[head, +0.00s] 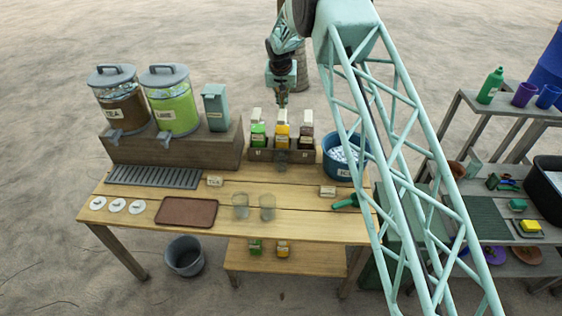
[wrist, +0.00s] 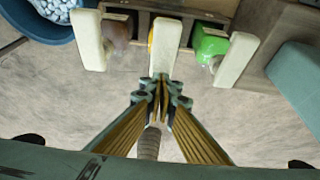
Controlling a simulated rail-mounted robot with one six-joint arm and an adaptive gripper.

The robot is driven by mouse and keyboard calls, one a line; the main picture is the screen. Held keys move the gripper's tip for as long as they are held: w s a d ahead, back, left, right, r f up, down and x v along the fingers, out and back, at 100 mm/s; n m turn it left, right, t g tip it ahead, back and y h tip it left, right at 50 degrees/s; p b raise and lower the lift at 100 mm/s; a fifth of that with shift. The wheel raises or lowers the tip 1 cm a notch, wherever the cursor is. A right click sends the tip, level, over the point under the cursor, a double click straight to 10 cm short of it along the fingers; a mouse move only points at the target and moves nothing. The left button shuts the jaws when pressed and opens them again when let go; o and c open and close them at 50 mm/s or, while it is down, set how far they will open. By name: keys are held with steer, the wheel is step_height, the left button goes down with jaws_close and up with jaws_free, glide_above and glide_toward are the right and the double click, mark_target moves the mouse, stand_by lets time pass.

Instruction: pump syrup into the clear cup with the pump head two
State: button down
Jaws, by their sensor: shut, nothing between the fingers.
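Three pump bottles stand in a row in a wooden rack (head: 259,154): green (head: 258,138), yellow (head: 282,133) and brown (head: 305,141). Each has a pale pump head. The middle pump head (head: 282,115), on the yellow bottle, also shows in the wrist view (wrist: 165,45). A clear cup (head: 281,161) stands in front of the rack, below the yellow bottle. My gripper (head: 282,102) is shut and empty, pointing down just above the middle pump head. In the wrist view its fingertips (wrist: 161,84) are by the end of that pump head; I cannot tell if they touch.
Two more clear cups (head: 240,208) stand at the front of the table (head: 320,228), beside a brown tray (head: 186,212). A blue ice tub (head: 334,167) stands right of the rack. Drink dispensers (head: 174,108) and a teal box (head: 215,108) stand left.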

mark_target(282, 110)
steer(key=shift+f+b, duration=1.15)
steer(key=shift+f, duration=0.6)
steer(key=shift+r, duration=1.7)
steer(key=shift+r, duration=0.1)
steer(key=shift+r+p, duration=0.5)
steer(key=shift+r, duration=2.4)
steer(key=shift+r, duration=0.1)
